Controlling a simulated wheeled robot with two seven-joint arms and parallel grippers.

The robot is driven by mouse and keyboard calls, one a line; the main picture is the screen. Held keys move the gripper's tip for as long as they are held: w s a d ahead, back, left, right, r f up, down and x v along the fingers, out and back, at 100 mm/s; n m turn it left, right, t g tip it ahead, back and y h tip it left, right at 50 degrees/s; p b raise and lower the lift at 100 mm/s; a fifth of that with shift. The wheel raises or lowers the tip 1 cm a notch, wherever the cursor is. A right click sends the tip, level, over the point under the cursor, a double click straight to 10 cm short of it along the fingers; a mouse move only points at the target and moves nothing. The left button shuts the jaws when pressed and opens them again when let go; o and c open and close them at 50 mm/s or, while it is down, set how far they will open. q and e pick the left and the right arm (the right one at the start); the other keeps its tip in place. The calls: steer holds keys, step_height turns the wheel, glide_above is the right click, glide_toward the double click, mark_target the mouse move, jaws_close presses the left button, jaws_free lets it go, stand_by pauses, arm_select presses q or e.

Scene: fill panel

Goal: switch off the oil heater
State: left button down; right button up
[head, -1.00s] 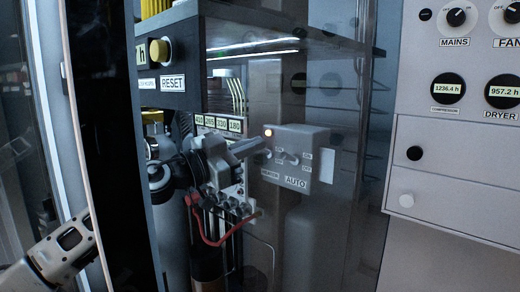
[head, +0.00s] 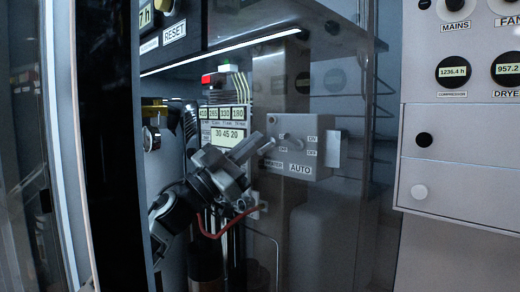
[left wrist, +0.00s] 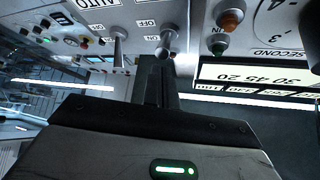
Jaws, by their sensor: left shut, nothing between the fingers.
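A grey switch box (head: 318,155) carries two toggle switches with ON and OFF labels. Its right toggle (head: 290,137) is above an AUTO plate (head: 299,169); the left plate is hard to read. My left gripper (head: 265,143) is shut and empty at the box's left side, hiding the left toggle in the head view. In the left wrist view, upside down, the shut fingers (left wrist: 156,62) are close to the tip of that left toggle (left wrist: 168,42); I cannot tell whether they touch. The AUTO toggle (left wrist: 118,42) stands beside it. Lever positions are unclear. My right gripper is not in view.
A panel with a 30 45 20 display (head: 227,137) is behind my gripper. A red cable (head: 212,232) hangs below it. A dark post (head: 113,150) stands at left, and a transparent pane (head: 345,225) at right. A grey cabinet (head: 450,170) is further right.

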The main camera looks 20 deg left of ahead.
arm_select(q)
step_height(320, 180, up, 5)
steer(key=s+p, duration=0.2)
steer(key=p, duration=0.4)
steer(key=s+a+f+b, duration=0.1)
steer(key=a+f+b, duration=0.1)
steer(key=f, duration=0.3)
steer(key=s+a+f+b, duration=0.2)
steer(key=f, duration=0.2)
steer(key=shift+s+f, duration=0.25)
steer(key=shift+f, duration=0.15)
